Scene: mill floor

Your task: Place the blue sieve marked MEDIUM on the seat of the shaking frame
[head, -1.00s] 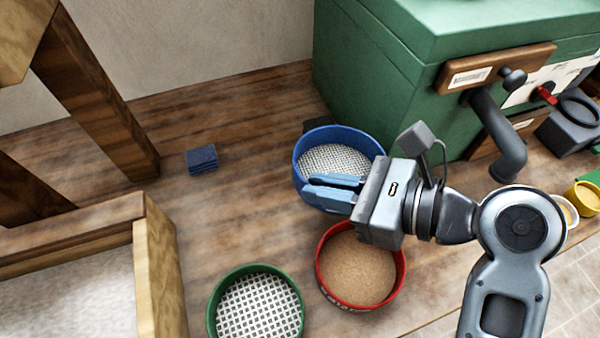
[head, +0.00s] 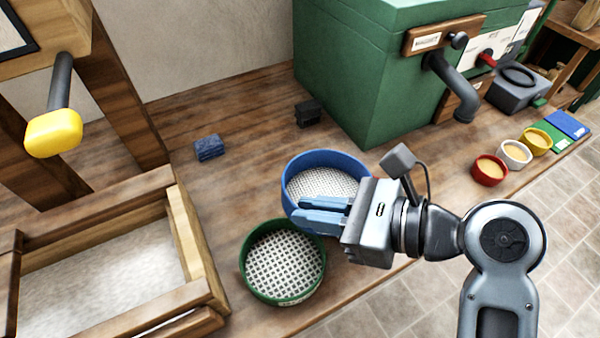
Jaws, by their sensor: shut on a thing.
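The blue sieve (head: 300,209) is a round blue ring with a pale wire mesh, at the centre of the head view. My gripper (head: 322,207) is shut on its near right side. The sieve looks roughly level; its height above the bench is hard to judge. No MEDIUM marking is visible on it. At the left stands a wooden frame (head: 197,250) with thick posts, a low box with a pale bottom, and a yellow-ended handle (head: 54,133); this appears to be the shaking frame. I cannot clearly make out its seat.
A green sieve (head: 285,262) stands on the bench between the frame and my gripper, overlapped by the blue rim. A folded blue cloth (head: 208,147), a dark block (head: 308,113) and a green machine (head: 375,75) stand behind. Small bowls (head: 490,170) line the right edge.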

